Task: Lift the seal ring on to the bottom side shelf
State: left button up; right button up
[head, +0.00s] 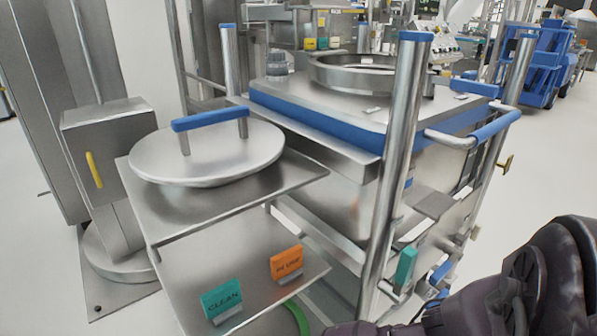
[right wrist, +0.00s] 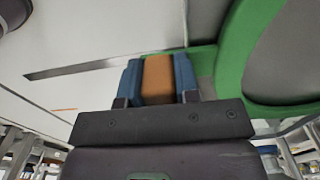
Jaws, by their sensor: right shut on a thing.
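The green seal ring (head: 297,318) shows only in part at the bottom of the head view, beside and below the front right edge of the bottom side shelf (head: 250,273). In the right wrist view the ring (right wrist: 232,55) is a large green arc at the right. My right gripper (right wrist: 158,80) has its blue fingers shut on an orange-brown block next to the green ring; the block looks joined to the ring, but the join is not clear. In the head view my right arm comes in at lower right and its gripper is out of frame. My left gripper is not in view.
The bottom side shelf carries a green CLEAN sign (head: 222,300) and an orange IN USE sign (head: 287,263). Above it, an upper shelf (head: 300,172) holds a round steel lid (head: 207,152) with a blue handle. A steel post (head: 392,180) stands right of the shelves.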

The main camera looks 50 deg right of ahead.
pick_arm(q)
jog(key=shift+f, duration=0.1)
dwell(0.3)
pick_arm(e)
jog(key=o, duration=1.1)
jog(key=shift+c, duration=0.2)
jog(key=shift+w+r, duration=0.1)
jog(key=shift+r, duration=0.2)
notch_tip(320, 180, up, 9)
jog(key=p, duration=0.4)
jog(key=shift+w+f, duration=0.1)
jog(key=shift+w, duration=0.05)
jog(key=shift+s+r, duration=0.2)
jog(key=shift+r, duration=0.5)
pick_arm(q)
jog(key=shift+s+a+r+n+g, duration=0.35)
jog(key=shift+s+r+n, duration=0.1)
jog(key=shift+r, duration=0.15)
